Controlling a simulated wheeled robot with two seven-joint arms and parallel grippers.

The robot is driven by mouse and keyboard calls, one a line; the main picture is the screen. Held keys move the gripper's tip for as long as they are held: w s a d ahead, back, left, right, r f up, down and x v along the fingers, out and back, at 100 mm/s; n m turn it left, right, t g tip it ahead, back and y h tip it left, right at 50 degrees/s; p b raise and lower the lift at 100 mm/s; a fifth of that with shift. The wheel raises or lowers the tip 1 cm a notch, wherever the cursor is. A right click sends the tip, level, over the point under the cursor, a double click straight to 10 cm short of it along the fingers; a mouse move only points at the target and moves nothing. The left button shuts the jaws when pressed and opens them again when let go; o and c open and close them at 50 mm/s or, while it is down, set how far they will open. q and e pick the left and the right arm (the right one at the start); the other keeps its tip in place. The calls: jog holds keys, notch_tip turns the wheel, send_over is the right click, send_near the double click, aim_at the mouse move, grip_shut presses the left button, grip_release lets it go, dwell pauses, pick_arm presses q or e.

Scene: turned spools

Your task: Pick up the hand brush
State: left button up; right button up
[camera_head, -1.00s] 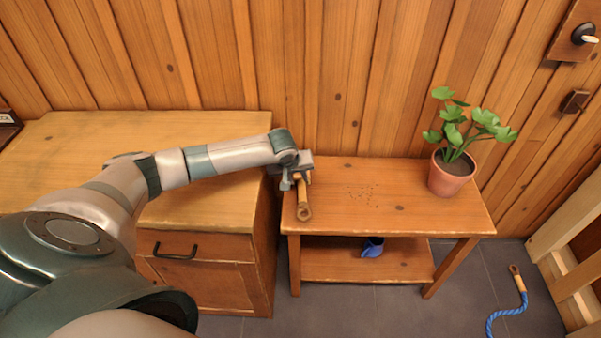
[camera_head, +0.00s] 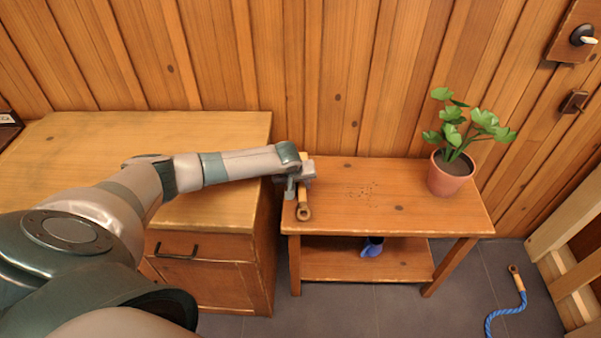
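The hand brush (camera_head: 304,211) lies near the left end of the small wooden table (camera_head: 420,205). Its wooden handle, with a ring-like end, points toward the front of the table. My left gripper (camera_head: 300,183) is over the brush, its fingers at the handle, hiding its middle. A pale part of the brush shows just behind the gripper. I cannot tell whether the fingers are closed on the handle or still apart. My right gripper is not in view.
A potted plant (camera_head: 452,176) stands at the table's right end, with dark crumbs (camera_head: 366,194) mid-table. A blue object (camera_head: 371,247) is on the lower shelf. A wooden cabinet (camera_head: 215,215) stands close left. A blue rope (camera_head: 505,311) lies on the floor.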

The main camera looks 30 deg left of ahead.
pick_arm(q)
jog(key=shift+w+f, duration=0.15)
jog(key=shift+f, duration=0.05)
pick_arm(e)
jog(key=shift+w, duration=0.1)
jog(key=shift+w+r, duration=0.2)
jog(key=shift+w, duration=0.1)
pick_arm(q)
jog(key=shift+c, duration=0.4)
grip_shut()
jog(key=shift+r, duration=0.15)
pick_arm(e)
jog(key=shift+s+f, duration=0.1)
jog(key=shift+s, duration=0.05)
